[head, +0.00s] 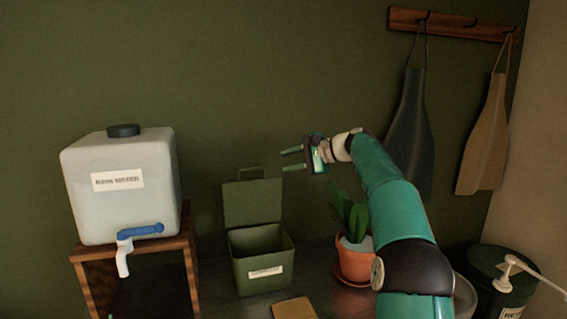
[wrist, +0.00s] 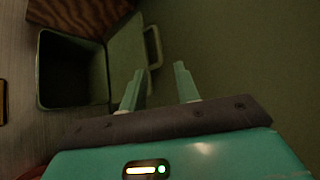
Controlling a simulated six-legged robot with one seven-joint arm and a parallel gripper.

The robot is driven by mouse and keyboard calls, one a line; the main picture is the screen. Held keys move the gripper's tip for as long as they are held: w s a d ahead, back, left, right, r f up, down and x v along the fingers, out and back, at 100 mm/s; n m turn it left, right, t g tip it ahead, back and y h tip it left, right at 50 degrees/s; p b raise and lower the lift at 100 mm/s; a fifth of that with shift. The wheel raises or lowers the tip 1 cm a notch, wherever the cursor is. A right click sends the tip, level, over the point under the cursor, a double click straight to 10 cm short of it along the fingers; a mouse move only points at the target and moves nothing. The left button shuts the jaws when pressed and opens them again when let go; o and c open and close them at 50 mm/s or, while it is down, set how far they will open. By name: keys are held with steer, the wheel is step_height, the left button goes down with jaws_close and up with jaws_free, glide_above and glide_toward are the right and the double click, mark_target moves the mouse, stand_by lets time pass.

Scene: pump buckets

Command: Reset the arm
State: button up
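My gripper (head: 292,159) is raised in the middle of the head view and points to the left. Its two teal fingers are apart with nothing between them. In the wrist view the fingers (wrist: 160,84) also stand apart and empty, with the green wall behind them. My teal arm reaches up from the lower right of the head view and bends at the top. The gripper is above and to the right of an open green bin (head: 258,262) and touches nothing that I can see.
A water container (head: 120,190) with a blue tap stands on a wooden stand (head: 88,256) at the left. A potted plant (head: 354,262) is behind my arm. Aprons (head: 408,130) hang at the right. A dark green pump bucket (head: 500,270) stands at lower right.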

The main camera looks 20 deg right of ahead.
stand_by(0.3)
steer(key=s+a+f+n+g+h, duration=0.2)
steer(key=s+a+n+h, duration=0.1)
steer(key=s+a, duration=0.55)
steer(key=s+a+f+n+g+h, duration=0.15)
steer(key=s+a, duration=0.35)
steer(key=s, duration=0.6)
steer(key=s+f+n+h, duration=0.2)
steer(key=s+f, duration=0.3)
steer(key=s, duration=0.4)
steer(key=s+d+f+n+h, duration=0.1)
steer(key=s+f+n+h, duration=0.1)
steer(key=s+f, duration=0.3)
steer(key=s+f+n+h, duration=0.2)
steer(key=s+f+n, duration=0.2)
steer(key=s, duration=0.9)
step_height(320, 180, down, 2)
steer(key=shift+s+d, duration=0.2)
steer(key=shift+d, duration=0.2)
steer(key=shift+d, duration=0.15)
